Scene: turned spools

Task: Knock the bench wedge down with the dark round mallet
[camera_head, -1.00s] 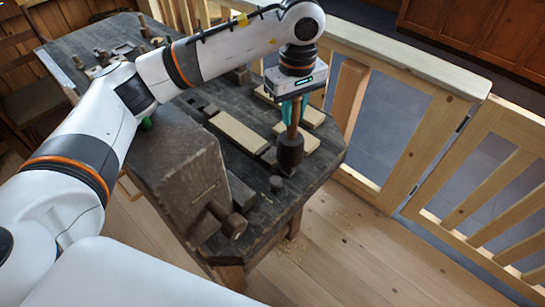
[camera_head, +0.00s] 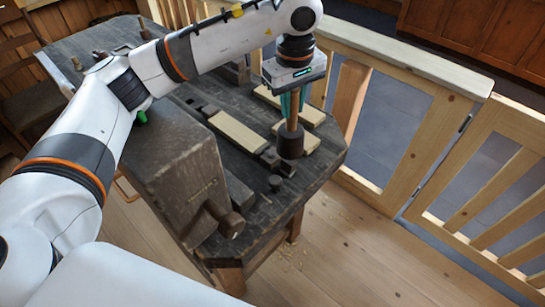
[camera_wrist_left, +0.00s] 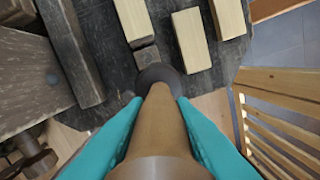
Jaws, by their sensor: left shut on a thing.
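My left gripper (camera_head: 291,101), with teal fingers, is shut on the brown handle of the dark round mallet (camera_head: 291,142). The mallet hangs upright, head down, over the near right end of the dark workbench. In the left wrist view the handle runs away between the fingers (camera_wrist_left: 156,105), and the dark head (camera_wrist_left: 160,73) shows past it. A small dark block (camera_wrist_left: 147,57) lies at the end of a pale board, just beside the head; it may be the bench wedge, but I cannot tell surely. My right gripper is not in view.
Pale boards (camera_head: 238,133) lie on the workbench (camera_head: 255,222). A short dark peg (camera_head: 275,183) stands near its front edge, and a bulky vise jaw (camera_head: 180,165) is left of it. A wooden railing (camera_head: 400,120) runs behind on the right.

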